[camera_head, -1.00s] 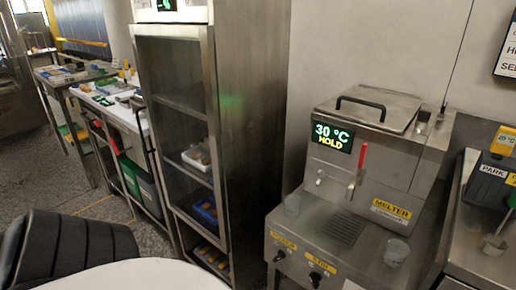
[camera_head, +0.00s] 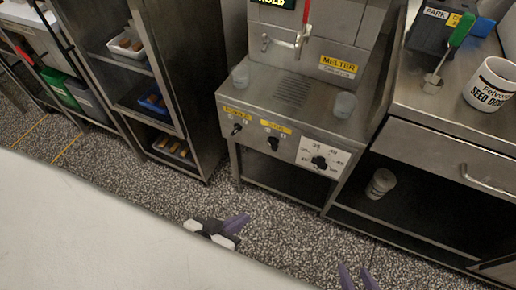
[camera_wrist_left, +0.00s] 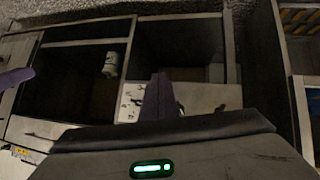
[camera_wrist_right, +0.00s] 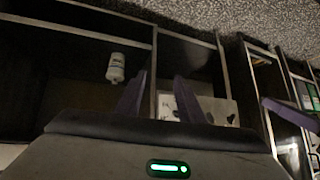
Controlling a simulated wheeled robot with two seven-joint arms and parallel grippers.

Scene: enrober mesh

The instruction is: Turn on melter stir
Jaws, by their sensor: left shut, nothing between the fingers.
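The melter (camera_head: 290,95) is a steel machine with a yellow MELTER label and a red-handled tap. Its front has a left black switch (camera_head: 236,129), a second black switch (camera_head: 272,143) under a short yellow label, blurred but seemingly STIR, and a dial (camera_head: 319,162) on a white plate. My left gripper (camera_head: 238,222) is shut and empty, below and in front of the switches, apart from them; it also shows in the left wrist view (camera_wrist_left: 160,95). My right gripper (camera_head: 357,272) is open and empty, low at right; its fingers show apart in the right wrist view (camera_wrist_right: 158,95).
A pale rounded surface (camera_head: 90,230) fills the lower left. A steel counter (camera_head: 440,115) at right carries a mug (camera_head: 492,84) and a green-handled tool (camera_head: 452,48). A white container (camera_head: 381,183) stands on its lower shelf. A cabinet with trays (camera_head: 130,80) stands left. Speckled floor lies between.

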